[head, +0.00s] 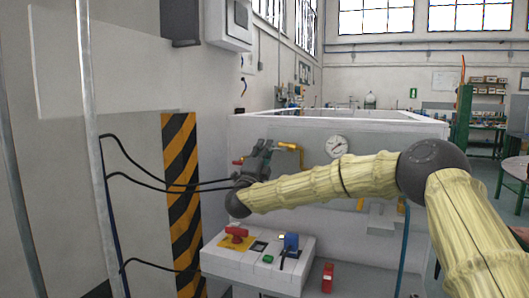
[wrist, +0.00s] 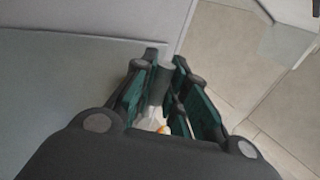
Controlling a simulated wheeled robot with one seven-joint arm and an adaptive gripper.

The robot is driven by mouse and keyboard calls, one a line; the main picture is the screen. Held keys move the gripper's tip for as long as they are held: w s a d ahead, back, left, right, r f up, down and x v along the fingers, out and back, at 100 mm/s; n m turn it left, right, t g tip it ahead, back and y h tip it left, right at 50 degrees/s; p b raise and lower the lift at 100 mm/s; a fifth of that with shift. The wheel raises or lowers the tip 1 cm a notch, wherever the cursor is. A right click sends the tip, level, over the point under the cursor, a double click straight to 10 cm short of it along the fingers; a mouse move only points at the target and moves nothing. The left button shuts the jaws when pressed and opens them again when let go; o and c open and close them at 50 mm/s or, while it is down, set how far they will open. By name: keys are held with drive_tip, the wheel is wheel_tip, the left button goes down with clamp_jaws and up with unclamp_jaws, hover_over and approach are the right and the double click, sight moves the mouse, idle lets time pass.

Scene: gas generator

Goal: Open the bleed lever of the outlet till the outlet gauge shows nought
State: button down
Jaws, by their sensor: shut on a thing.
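The round white gauge (head: 336,147) is on the front of the white housing; its reading is too small to make out. A yellow pipe or handle (head: 291,148) is just right of my dark gripper (head: 262,150), and a small red handle (head: 238,161) just left. In the wrist view my gripper's teal-padded fingers (wrist: 166,84) are shut on a grey, rod-like part (wrist: 166,72). I cannot tell for certain that this is the bleed lever, as the fingers hide most of it. A small orange and white spot shows between the fingers, nearer the palm.
Below my arm is a white control box (head: 258,262) with a red switch (head: 236,234) and a blue switch (head: 291,241). Black cables (head: 150,180) run from a post at left to the gripper area. A striped pillar (head: 180,190) stands left of the housing.

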drive_tip(key=c, duration=1.4)
unclamp_jaws()
drive_tip(key=shift+d, duration=0.15)
drive_tip(key=v, duration=1.2)
